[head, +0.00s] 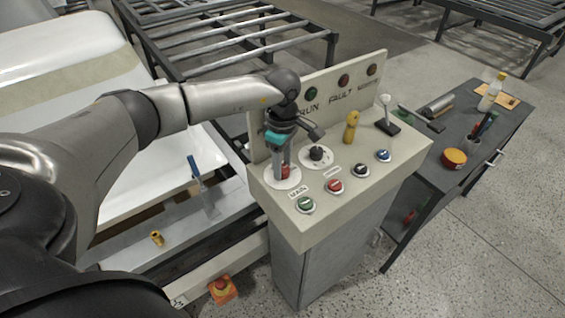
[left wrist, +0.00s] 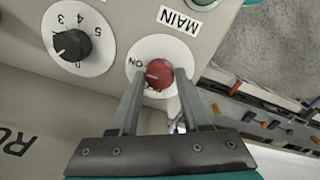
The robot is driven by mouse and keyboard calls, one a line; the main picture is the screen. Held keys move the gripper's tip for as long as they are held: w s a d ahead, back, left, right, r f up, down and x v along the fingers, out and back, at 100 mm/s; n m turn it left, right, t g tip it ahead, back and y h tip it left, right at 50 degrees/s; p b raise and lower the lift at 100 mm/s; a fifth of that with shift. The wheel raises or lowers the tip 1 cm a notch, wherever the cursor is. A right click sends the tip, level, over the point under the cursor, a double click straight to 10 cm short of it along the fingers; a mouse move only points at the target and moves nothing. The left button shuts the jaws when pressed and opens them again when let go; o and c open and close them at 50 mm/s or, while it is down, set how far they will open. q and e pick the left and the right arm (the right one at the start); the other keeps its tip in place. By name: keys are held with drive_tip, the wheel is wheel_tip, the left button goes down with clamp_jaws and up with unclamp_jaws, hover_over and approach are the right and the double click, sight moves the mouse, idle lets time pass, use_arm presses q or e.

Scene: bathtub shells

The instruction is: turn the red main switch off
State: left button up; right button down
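The red main switch (left wrist: 159,74) is a round knob on a white dial plate (left wrist: 155,46), with ON printed at its upper left in the left wrist view. Its pale pointer mark faces left, towards the ON side. A MAIN label sits beside the dial. In the head view the red switch (head: 285,170) is partly hidden by my left gripper (head: 284,168), which points down over it. In the left wrist view my left gripper's fingertips (left wrist: 160,75) lie on either side of the knob, with no clear gap. My right gripper is not in view.
A black numbered knob (left wrist: 72,45) stands beside the switch. A dark side table (head: 470,135) stands right; a white tub shell (head: 60,60) lies left.

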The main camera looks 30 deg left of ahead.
use_arm(q)
clamp_jaws()
drive_tip(key=shift+n, duration=0.3)
drive_tip(key=n, duration=0.3)
drive_tip(key=shift+n+p, duration=0.3)
drive_tip(key=n, duration=0.4)
drive_tip(key=shift+r+n+p, duration=0.1)
drive_tip(key=shift+n+p, duration=0.2)
drive_tip(key=shift+p, duration=0.1)
drive_tip(key=n+p, duration=0.1)
drive_tip(key=n, duration=0.3)
drive_tip(key=n+p, duration=0.1)
drive_tip(key=n, duration=0.4)
drive_tip(key=shift+p, duration=0.35)
